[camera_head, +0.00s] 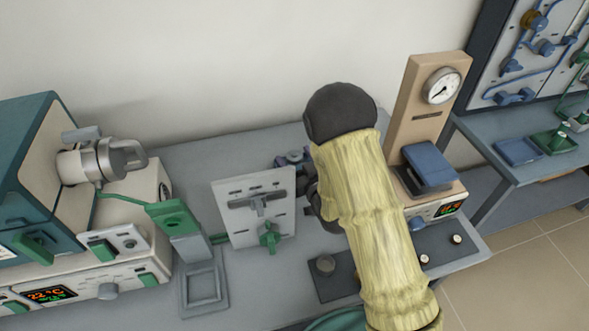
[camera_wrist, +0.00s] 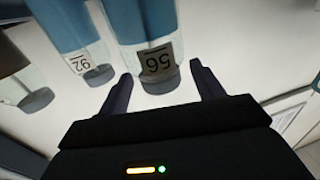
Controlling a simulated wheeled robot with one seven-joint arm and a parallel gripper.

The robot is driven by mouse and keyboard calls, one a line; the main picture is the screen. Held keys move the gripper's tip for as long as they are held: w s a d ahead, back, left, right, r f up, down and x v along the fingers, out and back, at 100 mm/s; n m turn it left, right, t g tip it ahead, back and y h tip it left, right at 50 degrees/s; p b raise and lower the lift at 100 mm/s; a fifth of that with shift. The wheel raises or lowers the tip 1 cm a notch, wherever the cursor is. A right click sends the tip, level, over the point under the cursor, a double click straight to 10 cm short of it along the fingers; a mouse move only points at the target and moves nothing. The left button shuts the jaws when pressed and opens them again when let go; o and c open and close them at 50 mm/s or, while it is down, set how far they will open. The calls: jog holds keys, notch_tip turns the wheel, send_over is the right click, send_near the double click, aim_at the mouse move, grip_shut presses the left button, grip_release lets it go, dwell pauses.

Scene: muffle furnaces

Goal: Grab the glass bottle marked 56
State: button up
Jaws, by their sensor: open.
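My gripper (camera_wrist: 160,74) is open and empty. In the head view neither the bottles nor my fingers can be made out.
A third bottle (camera_wrist: 25,88) with dark brown contents stands at the wrist view's far left. The surface right of bottle 56 looks clear. In the head view, a teal furnace (camera_head: 40,130), a grey panel (camera_head: 252,225) and a gauge stand (camera_head: 425,105) surround my yellow-sleeved arm.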

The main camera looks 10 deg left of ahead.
jog(key=shift+x, duration=1.45)
grip_shut()
jog(key=shift+r, duration=0.1)
notch_tip(320, 180, up, 10)
jog(key=shift+f+p, duration=0.1)
jog(key=shift+p, duration=0.2)
